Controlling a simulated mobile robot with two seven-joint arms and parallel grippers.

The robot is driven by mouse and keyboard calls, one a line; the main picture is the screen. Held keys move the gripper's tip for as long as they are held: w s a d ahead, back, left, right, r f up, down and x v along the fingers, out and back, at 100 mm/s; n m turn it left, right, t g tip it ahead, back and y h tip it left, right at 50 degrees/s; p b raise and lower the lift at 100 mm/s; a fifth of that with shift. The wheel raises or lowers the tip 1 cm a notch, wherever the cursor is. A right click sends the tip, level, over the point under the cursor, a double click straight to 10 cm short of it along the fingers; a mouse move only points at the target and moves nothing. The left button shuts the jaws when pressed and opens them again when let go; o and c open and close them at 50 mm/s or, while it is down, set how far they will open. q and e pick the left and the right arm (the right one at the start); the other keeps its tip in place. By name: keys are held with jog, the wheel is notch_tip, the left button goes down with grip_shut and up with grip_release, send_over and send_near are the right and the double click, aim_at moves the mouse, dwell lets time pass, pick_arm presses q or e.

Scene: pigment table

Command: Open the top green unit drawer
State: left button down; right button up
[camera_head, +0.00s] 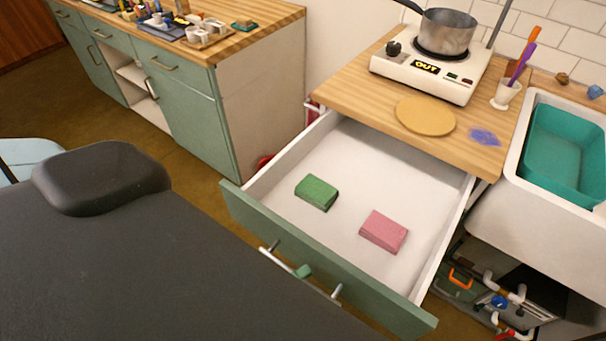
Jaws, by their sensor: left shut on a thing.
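The top green unit drawer (328,262) stands pulled far out from under the wooden counter. Its front is muted green and its inside is white. A green block (317,193) and a pink block (384,232) lie apart on its floor. My right gripper is not in view.
A hot plate (430,75) with a pot (447,31) stands on the counter above, by a round tan board (426,116). A sink with a teal basin (563,155) is at the right. Another green cabinet (180,110) stands at the back left. Pipes show below the sink.

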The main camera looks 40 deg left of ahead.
pick_arm(q)
jog(key=c, duration=1.5)
grip_release()
jog(key=shift+s, duration=0.1)
